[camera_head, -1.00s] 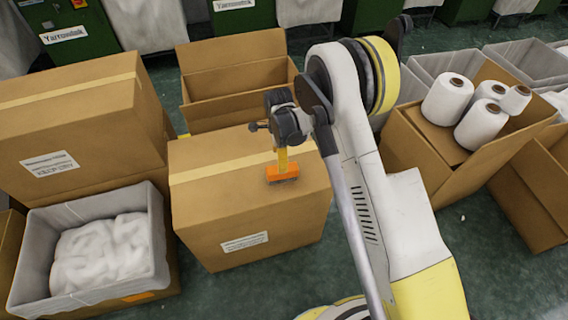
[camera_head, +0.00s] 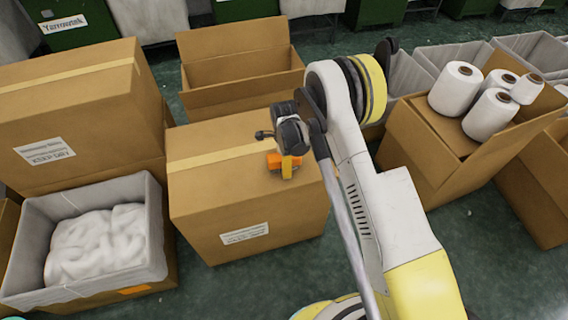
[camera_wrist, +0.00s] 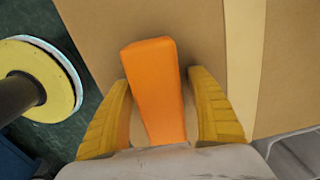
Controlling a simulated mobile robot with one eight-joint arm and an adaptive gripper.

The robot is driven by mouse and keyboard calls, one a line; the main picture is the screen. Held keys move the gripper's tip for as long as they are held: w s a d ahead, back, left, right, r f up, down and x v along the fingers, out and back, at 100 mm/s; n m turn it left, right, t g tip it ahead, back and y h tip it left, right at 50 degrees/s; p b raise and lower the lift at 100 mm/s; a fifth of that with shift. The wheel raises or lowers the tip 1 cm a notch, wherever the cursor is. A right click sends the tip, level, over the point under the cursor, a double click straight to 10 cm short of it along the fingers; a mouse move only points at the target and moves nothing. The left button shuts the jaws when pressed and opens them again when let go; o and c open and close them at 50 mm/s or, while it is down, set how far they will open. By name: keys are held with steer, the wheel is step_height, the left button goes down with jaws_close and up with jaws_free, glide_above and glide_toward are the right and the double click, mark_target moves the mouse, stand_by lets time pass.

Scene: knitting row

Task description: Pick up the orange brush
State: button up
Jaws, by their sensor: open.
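The orange brush (camera_head: 274,161) lies on top of a closed cardboard box (camera_head: 200,205) in the middle of the head view. My gripper (camera_head: 289,170) is right over it and hides part of it. In the wrist view the brush (camera_wrist: 154,88) shows as a long orange block, slightly tilted. The two yellow fingers of my gripper (camera_wrist: 160,112) stand open, one on each side of it, with a small gap to either side. The near end of the brush is hidden by the gripper body.
An open empty box (camera_head: 240,85) stands behind. A taller closed box (camera_head: 75,110) and a grey bin (camera_head: 150,250) of white material stand at left. A box (camera_head: 425,145) with several white cones stands at right. Green floor shows in front.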

steer(key=shift+r, duration=0.1)
steer(key=shift+c, duration=0.5)
steer(key=c, duration=1.3)
step_height(320, 180, up, 4)
steer(key=p, duration=0.2)
steer(key=shift+r+p, duration=0.2)
steer(key=shift+p, duration=0.1)
steer(key=s+d+r+p, duration=0.1)
steer(key=d+r+p, duration=0.1)
steer(key=d, duration=0.3)
steer(key=s+d+r+p, duration=0.1)
steer(key=d+r+p, duration=0.1)
steer(key=d+r, duration=0.2)
steer(key=shift+d+r, duration=0.3)
steer(key=shift+d, duration=0.95)
